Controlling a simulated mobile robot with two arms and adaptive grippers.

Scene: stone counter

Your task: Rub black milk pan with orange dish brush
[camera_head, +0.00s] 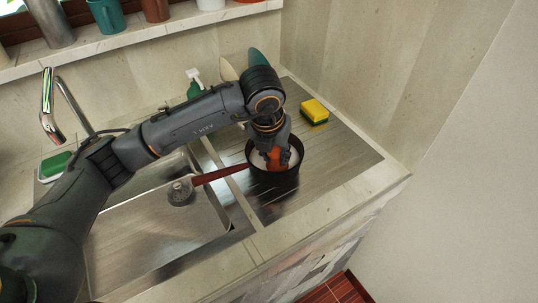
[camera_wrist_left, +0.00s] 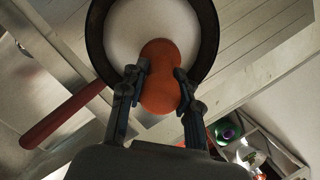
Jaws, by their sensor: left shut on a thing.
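The black milk pan (camera_head: 276,183) stands on the ribbed metal drainboard, with its red handle (camera_head: 220,174) pointing left over the sink edge. Its pale inside (camera_wrist_left: 137,32) shows in the left wrist view. My left gripper (camera_head: 272,145) is above the pan, reaching down into its mouth. It is shut on the orange dish brush (camera_head: 277,158), which also shows between the fingers in the left wrist view (camera_wrist_left: 160,88). The brush's lower end is inside the pan's outline; whether it touches the bottom I cannot tell. My right gripper is not in view.
The sink basin (camera_head: 150,245) with its drain lies left of the pan, below a chrome faucet (camera_head: 47,108). A yellow-green sponge (camera_head: 314,112) lies behind right. A green soap bottle (camera_head: 195,86) stands behind my arm. A green sponge (camera_head: 55,163) sits far left.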

